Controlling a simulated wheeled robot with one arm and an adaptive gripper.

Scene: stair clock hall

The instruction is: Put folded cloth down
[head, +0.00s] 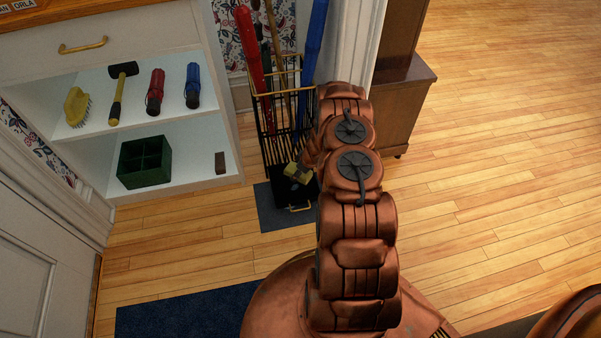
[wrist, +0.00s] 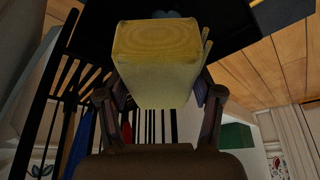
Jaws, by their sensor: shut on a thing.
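The folded cloth (wrist: 155,60) is a yellow block in the middle of the wrist view. My gripper (wrist: 160,98) is shut on it, with one finger on each side. In the head view a small part of the yellow cloth (head: 291,170) shows left of my copper arm, just over the front of a black wire rack. My arm hides most of the gripper (head: 304,171) there. I cannot tell whether the cloth touches anything below it.
The black rack (head: 266,130) holds umbrellas and poles and stands on a dark mat (head: 268,214). A brown cabinet (head: 400,110) stands right. Wooden floor is clear at right.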

